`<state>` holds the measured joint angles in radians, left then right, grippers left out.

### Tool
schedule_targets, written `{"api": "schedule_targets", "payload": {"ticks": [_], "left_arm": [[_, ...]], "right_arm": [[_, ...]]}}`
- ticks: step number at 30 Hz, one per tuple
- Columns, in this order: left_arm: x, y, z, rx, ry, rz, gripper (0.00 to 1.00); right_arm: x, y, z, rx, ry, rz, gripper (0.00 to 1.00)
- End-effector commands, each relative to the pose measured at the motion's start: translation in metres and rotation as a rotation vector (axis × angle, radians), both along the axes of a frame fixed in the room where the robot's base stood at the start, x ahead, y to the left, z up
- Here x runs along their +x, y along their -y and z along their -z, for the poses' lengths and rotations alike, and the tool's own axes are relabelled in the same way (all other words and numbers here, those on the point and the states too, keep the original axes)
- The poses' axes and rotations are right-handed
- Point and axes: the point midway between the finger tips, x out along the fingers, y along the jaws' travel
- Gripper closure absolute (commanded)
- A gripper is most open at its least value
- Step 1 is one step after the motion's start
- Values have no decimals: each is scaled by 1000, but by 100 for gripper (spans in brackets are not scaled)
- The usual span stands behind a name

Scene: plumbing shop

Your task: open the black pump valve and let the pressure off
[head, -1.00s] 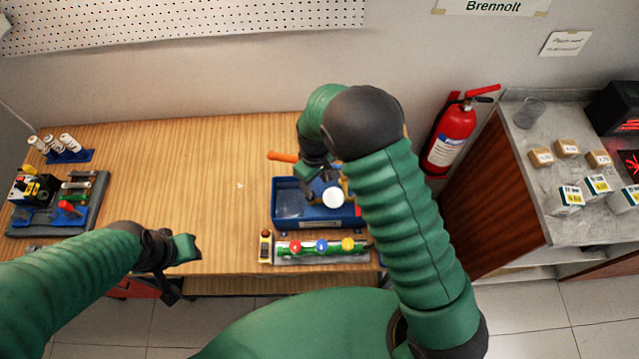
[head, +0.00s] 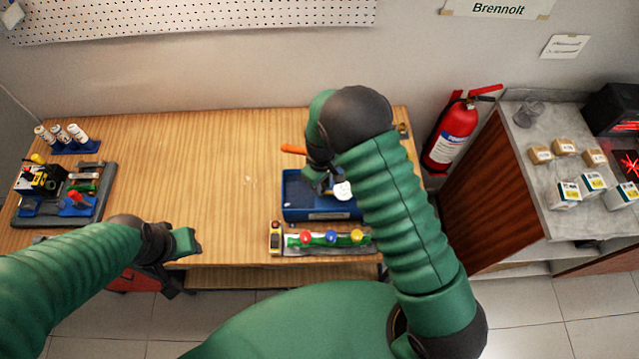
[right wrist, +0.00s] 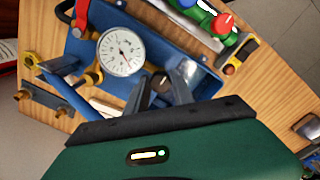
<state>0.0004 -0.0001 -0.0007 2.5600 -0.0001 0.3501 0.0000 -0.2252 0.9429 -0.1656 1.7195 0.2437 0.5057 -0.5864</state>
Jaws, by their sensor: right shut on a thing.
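The blue test pump (head: 296,196) stands on the wooden bench, partly hidden in the head view by my right arm. Its white round gauge (right wrist: 121,52) faces up in the right wrist view; the reading is too small to make out. The gauge also shows in the head view (head: 343,190). The black pump valve (right wrist: 160,81) is a small dark knob beside the gauge. My right gripper (right wrist: 164,92) is shut on it, a finger on each side. In the head view, my right gripper (head: 320,182) is over the pump tank. My left gripper (head: 185,246) hangs near the bench's front edge, away from the pump.
An orange handle (head: 293,149) sticks out behind the pump. A valve strip (head: 330,251) with red, blue and yellow knobs lies in front. A tool tray (head: 95,205) is at the left. A fire extinguisher (head: 453,135) hangs right. The bench middle is clear.

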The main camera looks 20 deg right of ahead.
Motion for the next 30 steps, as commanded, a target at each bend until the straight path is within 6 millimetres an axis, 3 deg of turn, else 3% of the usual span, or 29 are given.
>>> {"api": "schedule_targets", "payload": {"ticks": [1, 19, 30], "left_arm": [[0, 0, -1, 0, 0, 0, 64], [0, 0, 2, 0, 0, 1, 64], [0, 0, 19, 0, 0, 1, 64]], "right_arm": [[5, -7, -3, 15, 12, -5, 100], [3, -5, -2, 16, 8, -34, 100], [2, -6, 0, 19, 5, -255, 100]]}}
